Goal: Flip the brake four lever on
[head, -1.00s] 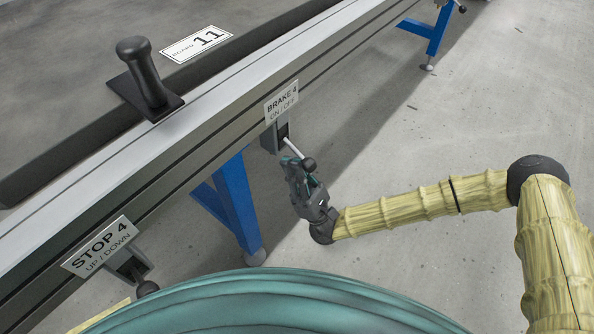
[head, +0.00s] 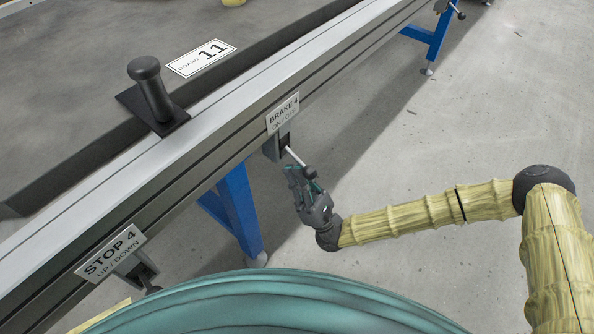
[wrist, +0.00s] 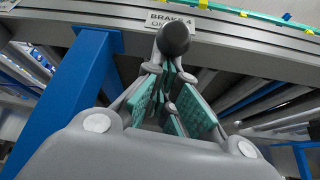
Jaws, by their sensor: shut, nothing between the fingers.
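The brake four lever (head: 296,158) is a thin light rod with a dark ball knob (head: 309,172). It sticks out from a bracket under the "BRAKE 4 ON/OFF" label (head: 283,113) on the rail's side. My gripper (head: 300,180) is just below and in front of the lever, close to the knob. In the wrist view the knob (wrist: 173,39) is straight ahead, just beyond the teal-padded fingers (wrist: 168,95). The fingers are shut with nothing between them. I cannot tell whether they touch the lever; the rod is mostly hidden behind the knob in the wrist view.
The "STOP 4 UP/DOWN" lever (head: 150,282) hangs on the same rail (head: 180,170) to the lower left. A black handle (head: 150,88) stands on top. A blue leg (head: 238,210) stands under the rail behind my gripper. The floor to the right is clear.

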